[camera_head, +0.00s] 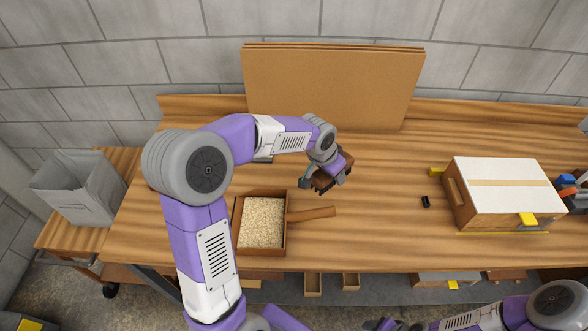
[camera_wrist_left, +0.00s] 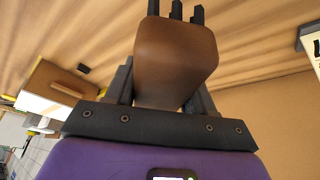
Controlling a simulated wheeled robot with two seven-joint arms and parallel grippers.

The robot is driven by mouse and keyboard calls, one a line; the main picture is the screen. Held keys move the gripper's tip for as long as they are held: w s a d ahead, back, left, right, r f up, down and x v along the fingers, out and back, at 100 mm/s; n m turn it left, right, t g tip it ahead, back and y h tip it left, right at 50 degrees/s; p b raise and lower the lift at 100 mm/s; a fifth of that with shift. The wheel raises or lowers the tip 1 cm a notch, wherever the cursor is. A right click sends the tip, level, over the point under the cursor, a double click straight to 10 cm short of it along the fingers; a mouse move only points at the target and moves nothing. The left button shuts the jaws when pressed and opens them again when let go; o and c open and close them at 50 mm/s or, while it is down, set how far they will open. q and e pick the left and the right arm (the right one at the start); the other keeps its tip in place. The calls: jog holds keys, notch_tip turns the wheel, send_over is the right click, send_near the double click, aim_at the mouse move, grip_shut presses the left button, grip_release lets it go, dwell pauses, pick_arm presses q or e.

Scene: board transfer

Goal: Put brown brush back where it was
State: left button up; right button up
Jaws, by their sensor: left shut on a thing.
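The brown brush (camera_head: 338,174) is in my left gripper (camera_head: 322,181), over the table right of the scoop-like tray. In the left wrist view its smooth brown block (camera_wrist_left: 175,60) sits between the two fingers of my left gripper (camera_wrist_left: 162,85), with dark bristles at the far end. The fingers are shut on it. The head view does not clearly show its height above the table. My right gripper (camera_head: 384,325) is at the bottom edge, away from the table; its jaws are too cut off to read.
A wooden tray (camera_head: 236,222) with a handle (camera_head: 312,214) holds pale shavings. A white-topped wooden box (camera_head: 505,185) stands at the right, with a small black item (camera_head: 426,201) beside it. Brown boards (camera_head: 330,85) lean at the back. A grey bin (camera_head: 75,190) stands left.

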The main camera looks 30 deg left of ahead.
pick_arm(q)
jog(key=w+a+f, duration=0.2)
jog(key=w+a, duration=0.1)
jog(key=a, duration=0.3)
jog(key=w+a+f, duration=0.1)
jog(key=w+a, duration=0.3)
jog(key=a, duration=0.3)
jog(key=b, duration=0.1)
send_over(306, 170)
jog(key=s, duration=0.2)
jog(key=f, duration=0.4)
jog(key=shift+w+a+f, duration=0.2)
jog(key=shift+f, duration=0.15)
jog(key=shift+f+b, duration=0.5)
jog(key=shift+f, duration=2.15)
jog(key=shift+f, duration=0.2)
jog(key=o, duration=1)
jog(key=shift+r, duration=0.15)
